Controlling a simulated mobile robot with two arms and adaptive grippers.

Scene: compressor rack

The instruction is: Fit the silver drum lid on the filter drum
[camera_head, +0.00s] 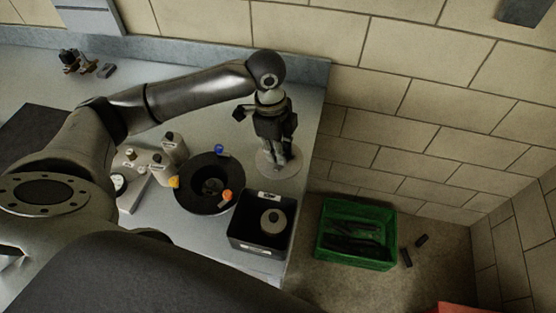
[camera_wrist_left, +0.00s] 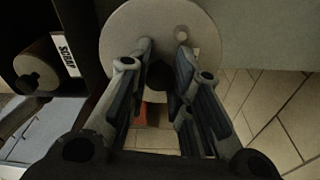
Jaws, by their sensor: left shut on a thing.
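The silver drum lid (camera_head: 264,168) is a flat, pale grey disc. My left gripper (camera_head: 278,153) points down and is shut on the middle of it, beyond and to the right of the drum. In the left wrist view, the lid (camera_wrist_left: 125,28) spreads behind the fingers of the gripper (camera_wrist_left: 162,62), with a dark part between them; the exact grip is shadowed. The filter drum (camera_head: 190,201) is a black, round, open drum on the counter, with a dark part inside and blue, orange and yellow-orange knobs around its rim. My right gripper is not in view.
A black scrap box (camera_head: 243,237) holding a pale round part (camera_head: 273,222) stands beside the drum. Pale canisters (camera_head: 149,162) and a gauge (camera_head: 119,183) stand to its left. A green crate (camera_head: 384,262) sits right of the counter edge. A block wall (camera_head: 380,90) rises behind.

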